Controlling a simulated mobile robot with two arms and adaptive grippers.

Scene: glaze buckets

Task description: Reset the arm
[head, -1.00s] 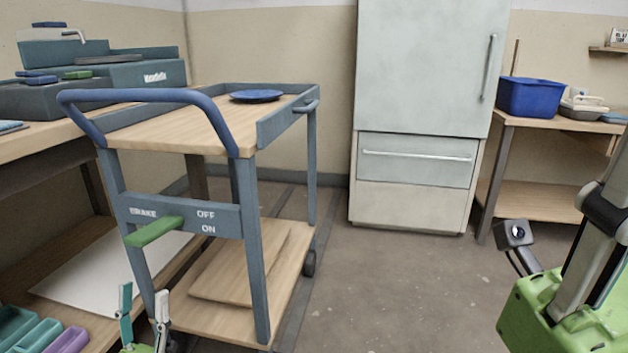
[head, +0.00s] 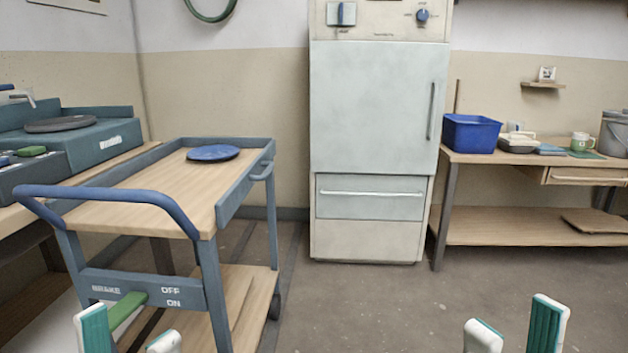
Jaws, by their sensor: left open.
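My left gripper (head: 126,334) is at the bottom left of the head view, fingers pointing up, open and empty. Its two fingertips, with teal pads, stand apart in front of the cart's lower part. My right gripper (head: 514,326) is at the bottom right, also fingers up, open and empty in front of bare floor. Only the finger ends show; both arms are below the picture.
A wheeled cart (head: 140,195) with a blue plate (head: 212,153) and a green brake lever (head: 127,309) stands close on the left. A tall cabinet (head: 375,110) is behind. A bench at right holds a blue tub (head: 471,134). The middle floor is clear.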

